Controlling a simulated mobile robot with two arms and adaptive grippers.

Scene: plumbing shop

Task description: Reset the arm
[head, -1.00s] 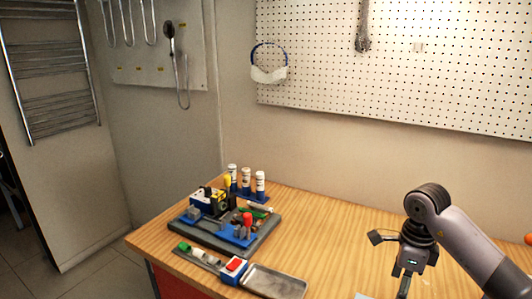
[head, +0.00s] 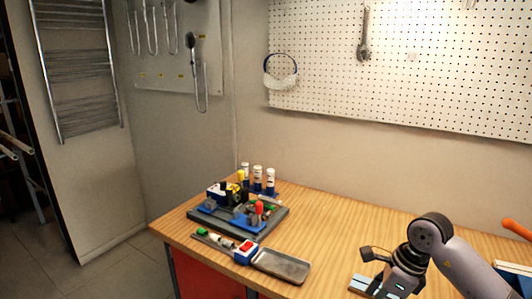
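My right arm comes in from the right edge of the head view. Its gripper (head: 388,284) hangs down over the front right part of the wooden workbench (head: 335,222), near the bottom edge of the picture. The fingertips are too cut off and small to tell whether they are open or shut. My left gripper does not show.
A dark tray (head: 272,222) with blue fixtures and small parts stands on the bench's left side, with white bottles (head: 257,178) behind. An orange handle (head: 516,229) shows at right. The back middle is clear.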

